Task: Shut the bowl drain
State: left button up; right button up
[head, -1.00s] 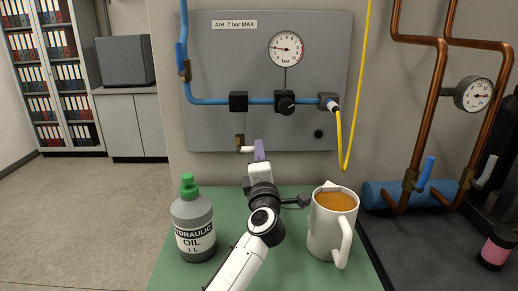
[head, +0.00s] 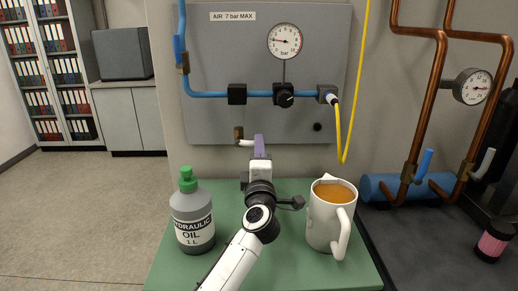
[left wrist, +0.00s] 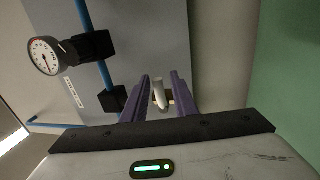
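The drain valve is a small brass fitting (head: 238,133) low on the grey panel, with a pale lever (head: 245,143) sticking out sideways to the right. My left gripper (head: 259,146) has purple fingers and is at the lever's right end, in front of the panel. In the left wrist view, the fingers of my left gripper (left wrist: 163,92) are apart, with the pale lever (left wrist: 159,94) between them. I see a gap beside the lever; contact is not clear. The head view shows the fingers nearly edge-on. My right gripper is not in view.
A hydraulic oil bottle (head: 193,218) stands left of my left arm on the green bench top (head: 228,188). A full white mug (head: 325,222) stands close on the right. The panel carries a blue pipe (head: 208,95), a gauge (head: 285,41) and a yellow hose (head: 354,110).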

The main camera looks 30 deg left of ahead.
pick_arm(q)
jog(key=shift+o, duration=0.2)
jog(key=shift+r, duration=0.1)
jog(key=shift+s, duration=0.1)
jog(key=v, duration=1)
jog(key=shift+b, duration=0.3)
jog(key=shift+d, duration=0.15)
dwell(1.6)
